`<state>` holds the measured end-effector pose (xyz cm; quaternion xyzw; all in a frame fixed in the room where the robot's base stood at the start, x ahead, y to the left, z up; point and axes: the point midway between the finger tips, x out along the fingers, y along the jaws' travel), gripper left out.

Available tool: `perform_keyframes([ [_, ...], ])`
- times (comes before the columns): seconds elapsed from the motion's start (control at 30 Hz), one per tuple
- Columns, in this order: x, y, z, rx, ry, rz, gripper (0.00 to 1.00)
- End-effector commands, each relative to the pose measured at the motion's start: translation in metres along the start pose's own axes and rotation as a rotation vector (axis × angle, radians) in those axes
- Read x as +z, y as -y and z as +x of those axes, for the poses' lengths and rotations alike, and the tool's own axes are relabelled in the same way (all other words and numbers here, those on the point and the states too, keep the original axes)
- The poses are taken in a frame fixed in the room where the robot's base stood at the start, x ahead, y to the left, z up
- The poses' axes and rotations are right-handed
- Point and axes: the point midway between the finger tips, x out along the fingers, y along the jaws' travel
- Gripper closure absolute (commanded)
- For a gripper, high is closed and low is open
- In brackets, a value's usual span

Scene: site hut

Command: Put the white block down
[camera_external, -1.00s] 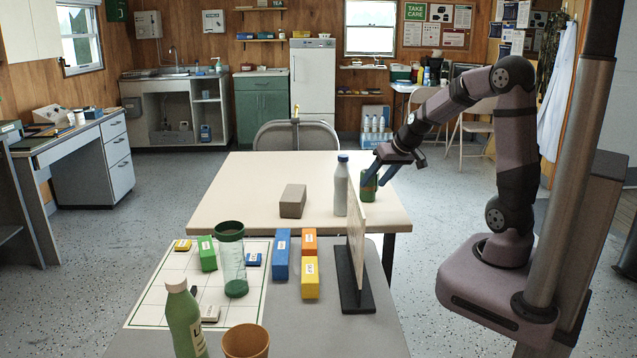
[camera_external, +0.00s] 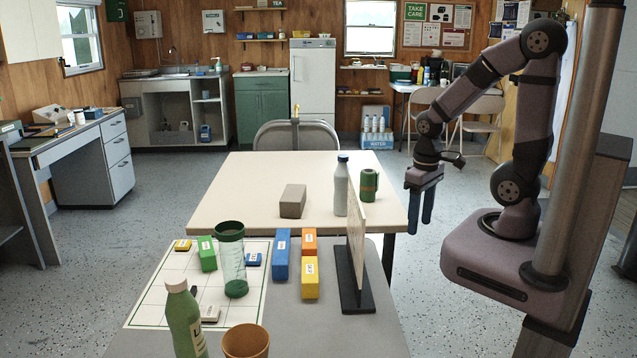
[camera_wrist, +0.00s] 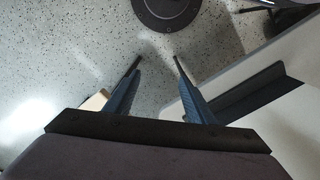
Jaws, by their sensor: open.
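A small whitish block (camera_external: 210,313) lies low on the white gridded mat (camera_external: 150,308), near its front right edge, on the near grey table. My gripper (camera_external: 420,221) hangs fingers down beyond the right edge of the cream table (camera_external: 240,179), far to the right of that block. Its two blue fingers are apart. In the wrist view, nothing is between the fingertips of my gripper (camera_wrist: 158,62), only speckled floor behind. The block does not show clearly there.
An upright panel on a black base (camera_external: 352,285) stands between my gripper and the mat. A green can (camera_external: 369,183), a grey-white bottle (camera_external: 341,187) and a grey-brown block (camera_external: 292,201) are on the cream table. A clear tumbler (camera_external: 232,262) and several coloured blocks stand around the mat.

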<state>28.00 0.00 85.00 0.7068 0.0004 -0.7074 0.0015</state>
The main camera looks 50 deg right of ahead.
Motion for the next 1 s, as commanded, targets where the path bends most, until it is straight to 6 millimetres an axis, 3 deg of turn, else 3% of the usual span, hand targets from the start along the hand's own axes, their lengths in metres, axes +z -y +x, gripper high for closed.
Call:
perform_keyframes([
  [0.03, 0.0, 0.0, -0.031, 0.0, 0.0, 0.0, 0.5],
  [0.6, 0.0, 0.0, -0.195, 0.0, -0.001, -0.002, 0.5],
  [0.8, 0.0, 0.0, -0.236, 0.0, -0.001, -0.003, 0.5],
  [1.0, 0.0, 0.0, -0.255, 0.0, -0.001, -0.003, 0.5],
])
